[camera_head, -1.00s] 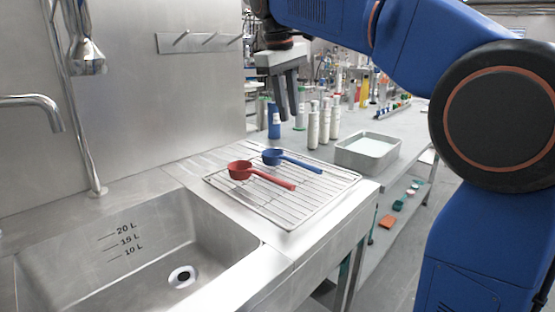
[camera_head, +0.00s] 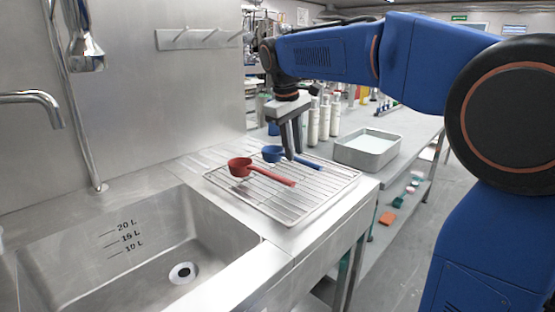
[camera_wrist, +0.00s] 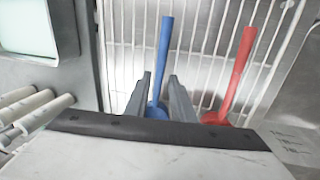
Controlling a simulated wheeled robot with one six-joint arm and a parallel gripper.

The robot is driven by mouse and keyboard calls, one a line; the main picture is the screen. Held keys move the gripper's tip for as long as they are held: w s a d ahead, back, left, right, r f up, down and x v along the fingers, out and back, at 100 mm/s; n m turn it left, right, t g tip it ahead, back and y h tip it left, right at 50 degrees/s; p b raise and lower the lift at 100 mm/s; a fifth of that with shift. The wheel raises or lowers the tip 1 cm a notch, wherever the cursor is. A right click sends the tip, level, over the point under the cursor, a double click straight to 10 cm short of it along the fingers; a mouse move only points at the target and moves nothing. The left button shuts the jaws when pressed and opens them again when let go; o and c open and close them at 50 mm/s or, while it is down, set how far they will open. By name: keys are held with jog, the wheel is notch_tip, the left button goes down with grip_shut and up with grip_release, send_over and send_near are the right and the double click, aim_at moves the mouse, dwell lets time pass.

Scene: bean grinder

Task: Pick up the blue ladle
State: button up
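The blue ladle (camera_head: 305,162) lies on the wire rack (camera_head: 330,178). Its cup is partly hidden by my gripper (camera_head: 291,155) in the head view. My gripper points down at the ladle, near where handle meets cup. In the wrist view, the two fingers of my gripper (camera_wrist: 162,90) are apart, with the handle of the blue ladle (camera_wrist: 164,50) showing between and beyond them. The ladle's cup is mostly hidden behind the gripper body. I cannot tell whether the fingers touch the ladle.
A red ladle (camera_head: 265,173) lies on the same rack, close beside the blue one; it also shows in the wrist view (camera_wrist: 240,70). A metal tray (camera_head: 366,150) stands to the right. Several bottles (camera_head: 324,122) stand behind. A sink (camera_head: 130,250) is at left.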

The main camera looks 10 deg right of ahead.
jog(key=shift+w+d+f, duration=0.2)
jog(key=shift+f, duration=0.85)
jog(key=shift+w+d+f, duration=0.15)
jog(key=shift+f, duration=0.85)
grip_shut()
notch_tip(320, 180, up, 10)
jog(key=shift+r, duration=0.1)
